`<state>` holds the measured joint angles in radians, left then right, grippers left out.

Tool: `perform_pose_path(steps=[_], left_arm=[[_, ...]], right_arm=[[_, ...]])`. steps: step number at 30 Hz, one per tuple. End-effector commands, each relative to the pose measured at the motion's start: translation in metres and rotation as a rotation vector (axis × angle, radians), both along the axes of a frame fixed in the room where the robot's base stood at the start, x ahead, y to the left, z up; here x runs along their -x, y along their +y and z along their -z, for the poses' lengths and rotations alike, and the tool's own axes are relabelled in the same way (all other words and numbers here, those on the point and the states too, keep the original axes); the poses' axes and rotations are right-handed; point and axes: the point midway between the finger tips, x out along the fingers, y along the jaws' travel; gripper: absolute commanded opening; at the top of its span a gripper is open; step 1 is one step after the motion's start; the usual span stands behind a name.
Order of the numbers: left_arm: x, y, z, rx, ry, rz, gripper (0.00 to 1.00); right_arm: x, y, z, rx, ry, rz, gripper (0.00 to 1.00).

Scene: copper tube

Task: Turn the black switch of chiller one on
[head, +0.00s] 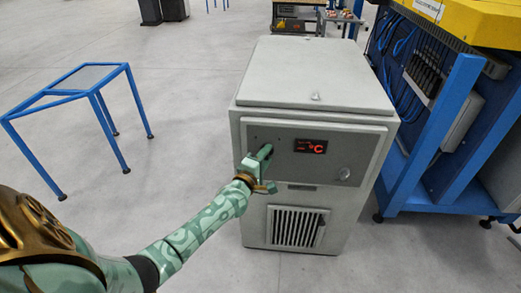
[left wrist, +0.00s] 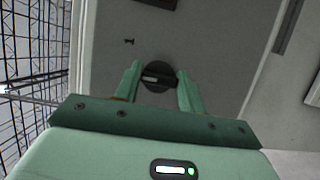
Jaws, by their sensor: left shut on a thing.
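The chiller (head: 309,115) is a grey box with a dark control panel on its front and a red lit display (head: 310,146) reading a dash and °C. My left gripper (head: 264,153) is at the left part of this panel. In the left wrist view, the round black switch (left wrist: 158,76) with a pale bar across it sits between the two green fingers of my left gripper (left wrist: 157,80), which are shut on it. A small dark mark like a 1 shows on the panel beside the switch. In the head view the gripper hides the switch. My right gripper is not in view.
A silver round knob (head: 344,173) is on the panel's right side, above a vent grille (head: 296,228). A blue-framed table (head: 88,77) stands at left. A blue and yellow machine frame (head: 440,110) stands close on the chiller's right. The floor in front and left is clear.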

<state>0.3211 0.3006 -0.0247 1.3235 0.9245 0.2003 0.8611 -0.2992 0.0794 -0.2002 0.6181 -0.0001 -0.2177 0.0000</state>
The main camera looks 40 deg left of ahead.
Motion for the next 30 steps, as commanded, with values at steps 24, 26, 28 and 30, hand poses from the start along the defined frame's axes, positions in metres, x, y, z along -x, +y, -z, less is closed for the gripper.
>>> perform_pose_path(steps=[24, 26, 28, 30], left_arm=[[0.000, -0.003, -0.003, -0.583, 0.361, 0.004, 0.17], [0.000, -0.003, -0.002, -0.609, 0.376, 0.005, 0.17], [0.000, -0.003, -0.002, -0.631, 0.391, 0.004, 0.17], [0.000, -0.003, -0.001, -0.650, 0.402, 0.005, 0.17]], right_arm=[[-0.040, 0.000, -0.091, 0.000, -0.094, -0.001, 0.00], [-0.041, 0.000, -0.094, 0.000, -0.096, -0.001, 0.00], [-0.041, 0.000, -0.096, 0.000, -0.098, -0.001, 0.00], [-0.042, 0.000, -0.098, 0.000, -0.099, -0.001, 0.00]])
